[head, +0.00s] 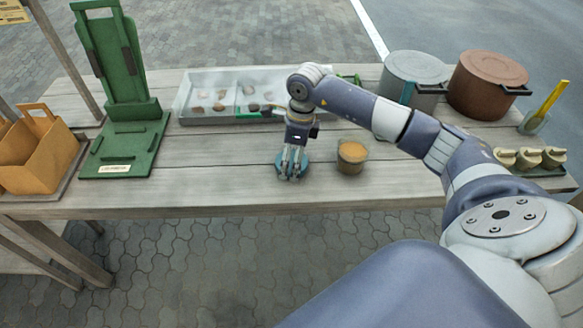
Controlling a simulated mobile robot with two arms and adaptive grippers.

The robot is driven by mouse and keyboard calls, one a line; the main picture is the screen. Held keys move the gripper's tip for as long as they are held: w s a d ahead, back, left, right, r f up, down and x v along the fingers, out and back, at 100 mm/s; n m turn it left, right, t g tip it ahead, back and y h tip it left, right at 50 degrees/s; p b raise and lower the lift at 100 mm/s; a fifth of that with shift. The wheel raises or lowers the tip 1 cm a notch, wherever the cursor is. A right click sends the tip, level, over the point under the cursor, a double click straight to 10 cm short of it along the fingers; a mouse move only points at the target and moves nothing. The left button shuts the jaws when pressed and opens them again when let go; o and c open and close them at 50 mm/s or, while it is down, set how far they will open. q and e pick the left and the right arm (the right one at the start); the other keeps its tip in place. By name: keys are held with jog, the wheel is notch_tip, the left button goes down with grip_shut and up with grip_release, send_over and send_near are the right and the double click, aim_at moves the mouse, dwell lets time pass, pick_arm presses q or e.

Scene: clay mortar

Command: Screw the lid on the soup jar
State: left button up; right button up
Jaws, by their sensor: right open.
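The soup jar (352,157) stands upright on the wooden table, with orange-brown contents showing and no lid on its top. A round blue lid (281,166) lies on the table to the left of the jar, apart from it. My right gripper (292,175) points down at the lid, its fingers open over it and hiding part of it. I cannot tell whether the fingers touch the lid. My left gripper is not in view.
A pale compartment tray (183,108) with small items sits behind my gripper. Grey (410,68) and brown (487,82) pots stand back right. The front table strip (215,180) is clear.

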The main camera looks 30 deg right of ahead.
aim_at(292, 163)
jog(key=shift+f, duration=0.2)
jog(key=c, duration=0.9)
jog(key=shift+o, duration=0.2)
jog(key=shift+w+r+p, duration=0.1)
jog(key=shift+r+p, duration=0.4)
jog(key=shift+r, duration=0.1)
jog(key=r, duration=0.1)
jog(key=p, duration=0.1)
jog(key=r+p, duration=0.1)
jog(key=shift+s+a+r, duration=0.25)
jog(key=shift+s+r, duration=0.05)
jog(key=shift+s, duration=0.05)
jog(key=s+a+r+p, duration=0.1)
jog(key=s+a, duration=0.7)
jog(key=s, duration=0.4)
jog(key=shift+s+a+p, duration=0.3)
jog(key=shift+s+p, duration=0.05)
jog(key=shift+r, duration=0.1)
